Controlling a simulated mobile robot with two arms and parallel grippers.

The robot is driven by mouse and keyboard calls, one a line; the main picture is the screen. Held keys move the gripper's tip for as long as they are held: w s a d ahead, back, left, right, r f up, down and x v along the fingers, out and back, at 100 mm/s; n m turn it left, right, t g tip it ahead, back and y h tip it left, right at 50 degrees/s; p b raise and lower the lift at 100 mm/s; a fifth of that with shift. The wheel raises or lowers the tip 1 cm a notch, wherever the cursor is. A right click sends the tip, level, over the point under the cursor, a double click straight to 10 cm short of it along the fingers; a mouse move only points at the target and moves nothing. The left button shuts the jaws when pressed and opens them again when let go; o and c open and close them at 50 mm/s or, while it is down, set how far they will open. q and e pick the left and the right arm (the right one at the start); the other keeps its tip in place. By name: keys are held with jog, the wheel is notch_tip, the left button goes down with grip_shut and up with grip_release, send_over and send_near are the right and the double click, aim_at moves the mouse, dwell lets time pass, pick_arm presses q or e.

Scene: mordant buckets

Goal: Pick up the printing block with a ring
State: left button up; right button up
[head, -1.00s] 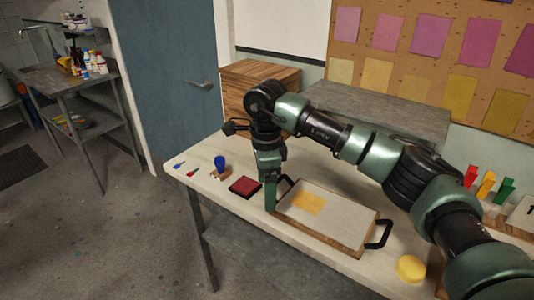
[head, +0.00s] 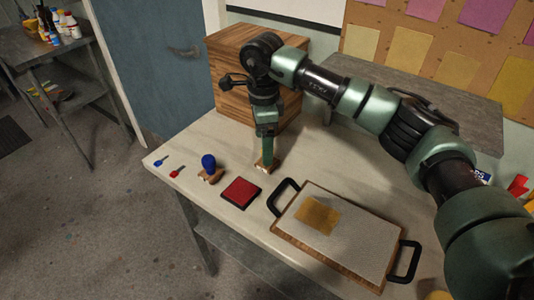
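My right gripper (head: 265,164) points straight down at the back of the table, in front of the wooden box. A small wooden block (head: 262,170) shows at its fingertips, mostly hidden by them. I see the fingers edge-on, so I cannot tell whether they are closed on it. A blue-handled stamp (head: 209,163) with a wooden base stands upright to the left, apart from the gripper. The ring design is not visible on either piece. My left gripper is out of view.
A red ink pad (head: 241,191) lies in front of the gripper. A tray (head: 360,237) with black handles and an orange-brown square sits to the right. The wooden box (head: 228,92) stands behind. Blue and red small tools (head: 176,172) lie near the left table edge.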

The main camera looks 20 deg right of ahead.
jog(key=shift+s+f, duration=0.2)
jog(key=shift+f, duration=0.25)
jog(key=f, duration=0.1)
jog(key=f+p, duration=0.1)
jog(key=f, duration=0.1)
jog(key=f+p, duration=0.1)
jog(key=shift+w+d+f, duration=0.15)
jog(key=shift+d+f, duration=0.1)
jog(key=shift+f, duration=0.35)
jog(key=c, duration=1.4)
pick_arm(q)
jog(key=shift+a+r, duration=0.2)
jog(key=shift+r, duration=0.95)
pick_arm(e)
jog(key=shift+o, duration=0.2)
jog(key=shift+r, duration=0.15)
